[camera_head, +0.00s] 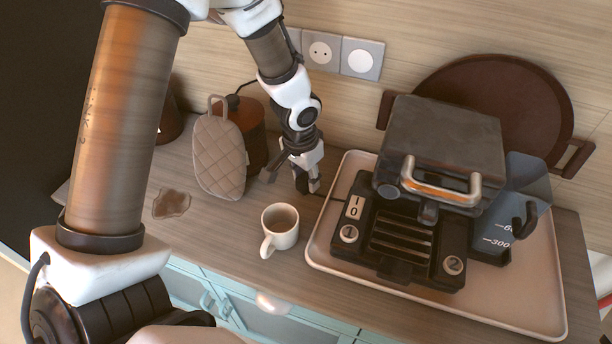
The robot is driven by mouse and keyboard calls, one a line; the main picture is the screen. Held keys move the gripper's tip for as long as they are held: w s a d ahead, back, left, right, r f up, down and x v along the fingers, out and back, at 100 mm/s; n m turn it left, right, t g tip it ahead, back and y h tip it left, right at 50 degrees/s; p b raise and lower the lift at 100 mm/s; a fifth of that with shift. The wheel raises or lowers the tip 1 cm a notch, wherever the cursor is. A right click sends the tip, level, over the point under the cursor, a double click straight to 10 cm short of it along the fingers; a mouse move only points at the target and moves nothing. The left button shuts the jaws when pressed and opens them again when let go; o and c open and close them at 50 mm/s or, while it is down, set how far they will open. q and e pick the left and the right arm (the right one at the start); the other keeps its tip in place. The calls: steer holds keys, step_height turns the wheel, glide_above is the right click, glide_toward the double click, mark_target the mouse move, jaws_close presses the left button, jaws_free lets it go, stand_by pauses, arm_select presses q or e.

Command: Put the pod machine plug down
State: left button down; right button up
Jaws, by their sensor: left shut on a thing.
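My left gripper (305,186) reaches down over the counter, between the quilted mitt and the tray. It is shut on a small dark plug (301,181), mostly hidden by the fingers. I cannot tell whether the plug touches the counter. A thin dark cord (331,198) runs from the gripper to the dark appliance (443,135) on the tray, which has a raised lid, a metal handle and a switch plate. My right gripper is not in view.
A white mug (280,229) stands just in front of the gripper. A quilted mitt (219,158) leans on a brown canister (247,122). A beige tray (500,313) fills the right. Wall sockets (321,51) are above. A brown spill (171,203) lies left; bare counter (215,222) lies between.

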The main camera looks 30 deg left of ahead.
mark_target(301, 180)
arm_select(q)
steer(key=shift+f+b, duration=0.6)
steer(key=shift+f, duration=0.1)
steer(key=c, duration=0.8)
jaws_free()
steer(key=shift+r, duration=0.1)
steer(key=shift+o, duration=0.2)
steer(key=shift+r, duration=0.15)
step_height(301, 180, up, 13)
steer(key=s+p, duration=0.1)
steer(key=p, duration=0.1)
steer(key=shift+s+a, duration=0.15)
steer(key=shift+s, duration=0.05)
